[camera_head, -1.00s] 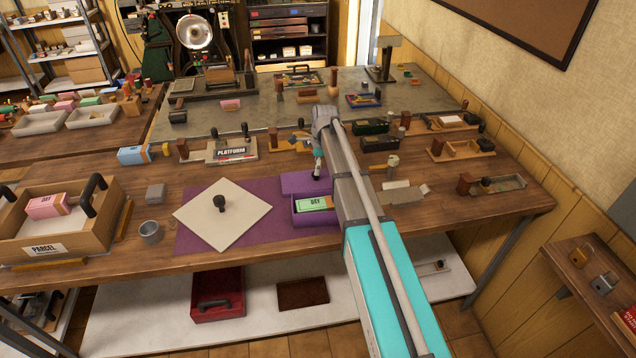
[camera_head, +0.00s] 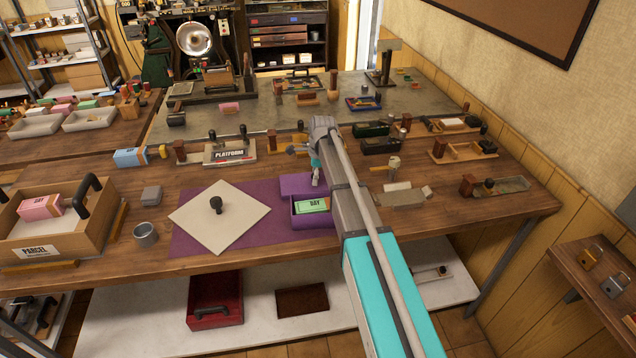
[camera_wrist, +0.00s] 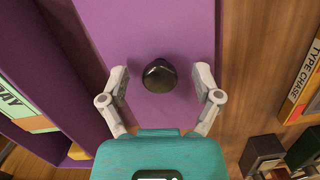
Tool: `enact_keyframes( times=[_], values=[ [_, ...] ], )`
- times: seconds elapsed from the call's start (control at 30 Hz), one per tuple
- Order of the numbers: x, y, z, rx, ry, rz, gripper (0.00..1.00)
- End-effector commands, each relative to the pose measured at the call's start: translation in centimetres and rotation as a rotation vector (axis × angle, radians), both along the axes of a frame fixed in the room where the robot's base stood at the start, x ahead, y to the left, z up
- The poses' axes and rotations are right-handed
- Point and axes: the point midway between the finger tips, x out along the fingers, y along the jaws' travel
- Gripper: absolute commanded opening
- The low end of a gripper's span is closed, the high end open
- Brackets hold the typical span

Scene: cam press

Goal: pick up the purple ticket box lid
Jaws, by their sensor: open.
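The purple ticket box lid (camera_head: 294,183) lies on the bench just behind the open purple ticket box (camera_head: 299,221). The box holds a green ticket stack marked DAY (camera_head: 312,205). In the wrist view the lid (camera_wrist: 155,30) spans the middle, with a round black knob (camera_wrist: 159,76) on it. My gripper (camera_wrist: 162,72) is open, with one finger on each side of the knob and a gap on both sides. How high the fingertips are above the lid is hard to tell. In the head view my gripper (camera_head: 316,174) is over the lid and hides its knob.
The open box (camera_wrist: 84,100) is close on the left in the wrist view. A cream square board with a black knob (camera_head: 218,216) lies on the purple mat (camera_head: 186,243). A block labelled TYPE CHASE (camera_wrist: 301,82) is to the right in the wrist view.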

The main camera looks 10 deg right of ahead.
Motion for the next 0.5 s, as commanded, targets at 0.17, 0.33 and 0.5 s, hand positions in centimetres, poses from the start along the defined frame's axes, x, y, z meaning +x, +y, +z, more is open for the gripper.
enact_keyframes(
  times=[0.17,0.33,0.5],
  values=[
    [-0.01,0.02,0.0,0.0,0.0,0.0,0.82],
    [0.0,0.03,-0.01,0.0,0.0,0.0,0.52],
    [0.0,0.05,0.0,0.0,0.0,0.001,0.21]
  ],
)
